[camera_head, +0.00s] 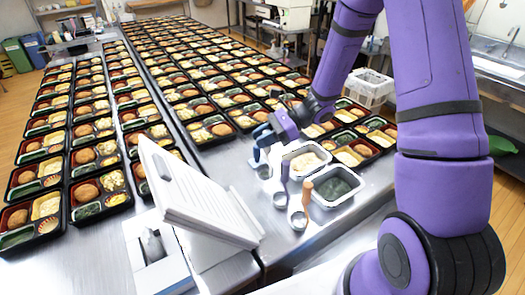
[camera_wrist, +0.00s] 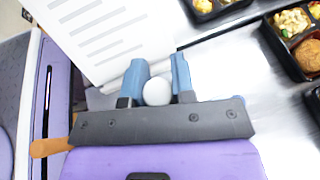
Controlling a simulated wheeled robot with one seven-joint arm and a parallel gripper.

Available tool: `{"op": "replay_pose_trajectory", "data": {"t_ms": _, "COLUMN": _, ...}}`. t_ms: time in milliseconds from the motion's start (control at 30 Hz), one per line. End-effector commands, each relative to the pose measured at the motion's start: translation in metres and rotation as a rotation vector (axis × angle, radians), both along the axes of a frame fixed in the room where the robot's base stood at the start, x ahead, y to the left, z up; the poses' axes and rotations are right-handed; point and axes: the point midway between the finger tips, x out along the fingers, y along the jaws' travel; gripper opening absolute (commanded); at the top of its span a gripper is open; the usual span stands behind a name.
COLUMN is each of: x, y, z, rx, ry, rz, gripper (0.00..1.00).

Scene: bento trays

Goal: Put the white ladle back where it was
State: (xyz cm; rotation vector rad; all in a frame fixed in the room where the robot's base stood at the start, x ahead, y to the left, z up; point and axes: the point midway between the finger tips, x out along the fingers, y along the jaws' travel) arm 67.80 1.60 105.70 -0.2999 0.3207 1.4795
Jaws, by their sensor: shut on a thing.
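My gripper (camera_head: 262,143) is shut on the upright white handle of the white ladle, above the steel counter. In the wrist view, the rounded white end of the ladle (camera_wrist: 157,92) shows between the two blue fingers of the gripper (camera_wrist: 154,85). A metal ladle bowl (camera_head: 264,172) shows just below the gripper in the head view. I cannot tell whether it touches the counter. The ladle's lower part is hidden in the wrist view.
A white slanted panel (camera_head: 190,190) stands to the left. Many bento trays (camera_head: 88,212) fill the counters behind.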

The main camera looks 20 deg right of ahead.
Motion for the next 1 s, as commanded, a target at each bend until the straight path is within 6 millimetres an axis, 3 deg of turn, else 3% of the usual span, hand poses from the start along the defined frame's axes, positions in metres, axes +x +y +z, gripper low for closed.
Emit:
{"op": "replay_pose_trajectory", "data": {"t_ms": 400, "x": 0.000, "y": 0.000, "z": -0.041, "rx": 0.001, "ry": 0.001, "rz": 0.000, "gripper": 0.00}}
{"op": "replay_pose_trajectory", "data": {"t_ms": 767, "x": 0.000, "y": 0.000, "z": -0.044, "rx": 0.000, "ry": 0.000, "rz": 0.000, "gripper": 0.00}}
{"op": "replay_pose_trajectory", "data": {"t_ms": 800, "x": 0.000, "y": 0.000, "z": -0.044, "rx": 0.000, "ry": 0.000, "rz": 0.000, "gripper": 0.29}}
{"op": "replay_pose_trajectory", "data": {"t_ms": 900, "x": 0.000, "y": 0.000, "z": -0.044, "rx": 0.000, "ry": 0.000, "rz": 0.000, "gripper": 0.50}}
{"op": "replay_pose_trajectory", "data": {"t_ms": 1000, "x": 0.000, "y": 0.000, "z": -0.044, "rx": 0.000, "ry": 0.000, "rz": 0.000, "gripper": 0.50}}
